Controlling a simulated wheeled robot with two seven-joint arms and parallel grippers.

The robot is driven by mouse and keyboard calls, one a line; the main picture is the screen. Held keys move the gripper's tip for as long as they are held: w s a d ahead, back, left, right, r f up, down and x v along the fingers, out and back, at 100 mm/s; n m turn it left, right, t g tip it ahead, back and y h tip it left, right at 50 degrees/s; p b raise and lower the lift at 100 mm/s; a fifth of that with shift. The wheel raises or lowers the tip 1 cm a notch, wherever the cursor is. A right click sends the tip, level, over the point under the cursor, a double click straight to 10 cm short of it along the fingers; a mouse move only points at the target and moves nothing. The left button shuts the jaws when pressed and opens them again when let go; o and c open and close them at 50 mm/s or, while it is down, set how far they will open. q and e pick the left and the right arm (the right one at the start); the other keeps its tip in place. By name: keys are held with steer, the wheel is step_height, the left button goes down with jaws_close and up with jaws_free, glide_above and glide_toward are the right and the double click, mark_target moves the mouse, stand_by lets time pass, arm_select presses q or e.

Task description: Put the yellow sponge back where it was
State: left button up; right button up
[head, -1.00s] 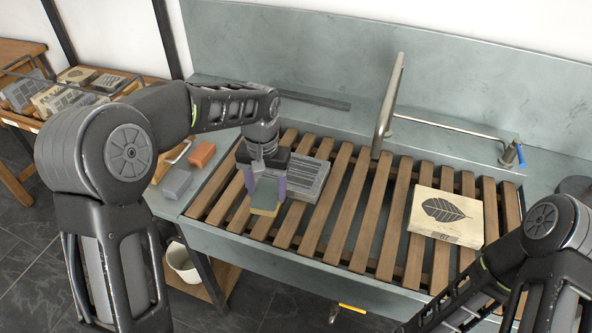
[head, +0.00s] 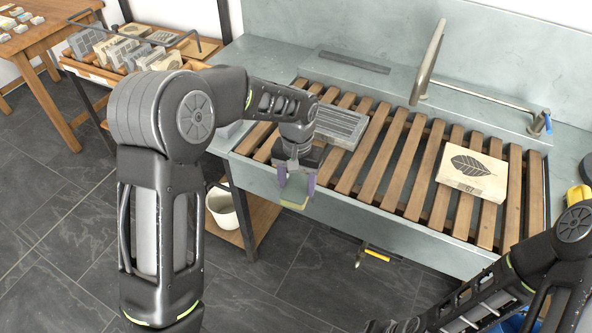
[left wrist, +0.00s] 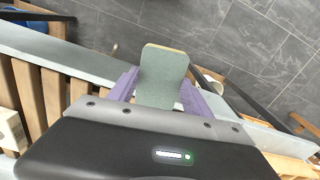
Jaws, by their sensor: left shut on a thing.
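The sponge (head: 294,205) is yellow with a grey-green face. My left gripper (head: 296,184) is shut on it and holds it in the air by the front edge of the sink. In the left wrist view the sponge (left wrist: 162,75) shows its green face between the purple fingers, with a thin pale yellow edge at its far end. The floor lies beyond it there. My right arm shows at the lower right of the head view, but its gripper is out of the frame.
A slatted wooden rack (head: 400,150) covers the sink. A grey block (head: 340,125) and a leaf-printed block (head: 471,172) lie on it. A white bucket (head: 222,209) stands on a low shelf below left. A wooden cart (head: 200,45) with several printed blocks stands at the back left.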

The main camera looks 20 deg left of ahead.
arm_select(q)
steer(key=s+f, duration=0.4)
steer(key=f, duration=0.5)
steer(key=shift+s+a, duration=0.15)
steer(key=shift+a, duration=0.15)
